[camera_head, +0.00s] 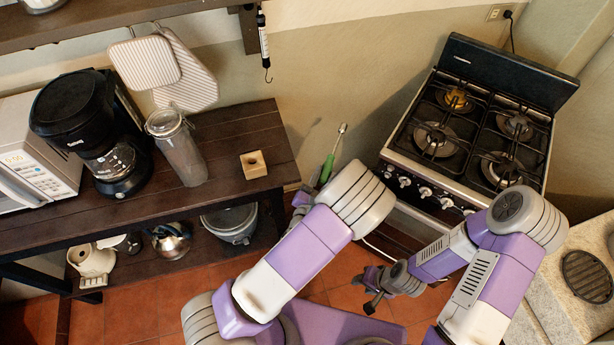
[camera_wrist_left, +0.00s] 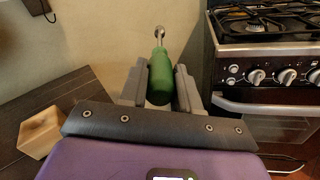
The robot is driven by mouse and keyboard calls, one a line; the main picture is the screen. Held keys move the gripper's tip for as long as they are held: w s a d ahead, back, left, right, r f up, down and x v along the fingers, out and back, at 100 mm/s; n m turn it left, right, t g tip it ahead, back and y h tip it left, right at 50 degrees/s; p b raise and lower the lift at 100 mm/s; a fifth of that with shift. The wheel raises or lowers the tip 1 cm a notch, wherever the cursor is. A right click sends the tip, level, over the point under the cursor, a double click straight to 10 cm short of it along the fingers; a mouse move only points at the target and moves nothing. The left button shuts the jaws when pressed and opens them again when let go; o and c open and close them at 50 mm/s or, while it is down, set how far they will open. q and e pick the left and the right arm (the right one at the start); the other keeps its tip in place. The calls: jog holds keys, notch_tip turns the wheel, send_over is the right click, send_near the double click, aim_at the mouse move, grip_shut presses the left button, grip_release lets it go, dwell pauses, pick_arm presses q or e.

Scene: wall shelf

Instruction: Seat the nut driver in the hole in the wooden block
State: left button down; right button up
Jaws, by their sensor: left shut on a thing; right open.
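The nut driver (camera_head: 330,160) has a green handle and a metal shaft with a socket end. My left gripper (camera_wrist_left: 160,85) is shut on its green handle (camera_wrist_left: 161,78), and the shaft points up and away in the left wrist view. In the head view my left arm hides most of this gripper. The wooden block (camera_head: 253,164) is a small light cube with a dark hole in its top, standing on the dark shelf. It also shows at the left of the left wrist view (camera_wrist_left: 40,132). The nut driver is right of the block and apart from it. My right gripper (camera_head: 372,290) is open and empty, low over the floor.
The dark wooden shelf (camera_head: 225,150) carries a glass jar (camera_head: 178,148), a coffee maker (camera_head: 95,130) and a microwave (camera_head: 35,150) left of the block. A stove (camera_head: 475,125) stands at the right. The shelf top around the block is clear.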

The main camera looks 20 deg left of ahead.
jog(key=shift+o, duration=1)
jog(key=shift+w, duration=0.1)
jog(key=w+d+r+n+t, duration=0.2)
jog(key=w+r+n+t, duration=0.1)
jog(key=w+r, duration=0.95)
jog(key=w+d+r+n+t, duration=0.1)
jog(key=w+r+n+t, duration=0.2)
jog(key=w+r, duration=1)
jog(key=s+a+r+n+g+h, duration=0.15)
jog(key=a+r+n+h, duration=0.25)
jog(key=a+n, duration=0.65)
jog(key=a+r+n+g+h, duration=0.3)
jog(key=a+r+n+h, duration=0.25)
jog(key=n, duration=1.05)
pick_arm(q)
jog(key=w+d+r+m+g+h, duration=0.1)
jog(key=d+m+g+h, duration=0.2)
jog(key=d+m+h, duration=0.2)
jog(key=d+h, duration=0.2)
jog(key=h, duration=0.1)
jog(key=shift+w+d+m, duration=0.15)
jog(key=shift+w+m, duration=0.25)
pick_arm(e)
jog(key=a+x, duration=0.1)
jog(key=x, duration=1.1)
jog(key=shift+a+f+y, duration=0.2)
jog(key=shift+f+y, duration=0.15)
jog(key=shift+f, duration=0.05)
